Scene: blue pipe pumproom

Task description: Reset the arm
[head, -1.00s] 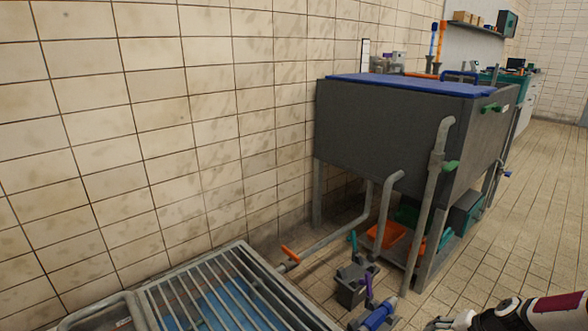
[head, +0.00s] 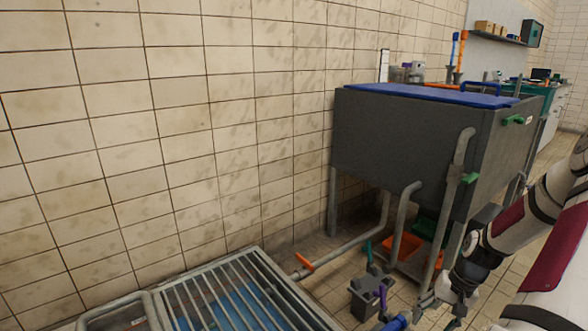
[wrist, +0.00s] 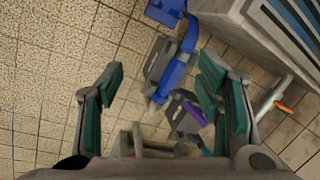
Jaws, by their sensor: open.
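My gripper (wrist: 162,72) is open in the wrist view, with its teal-lined fingers spread wide and nothing held between them. Below and beyond it are a blue and grey pump-like part (wrist: 165,60) and a dark grey block with a purple handle (wrist: 186,115), both on the floor. In the head view my white and maroon arm reaches in from the right edge, in front of the dark tank. My gripper end is low at the right there, too small to make out its fingers.
A dark grey tank (head: 400,140) with a blue lid and grey pipes stands against the tiled wall. An orange bin (head: 402,246) sits under it. A metal grating (head: 225,296) over blue is at lower left. The dark block with a purple handle (head: 369,295) is between them.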

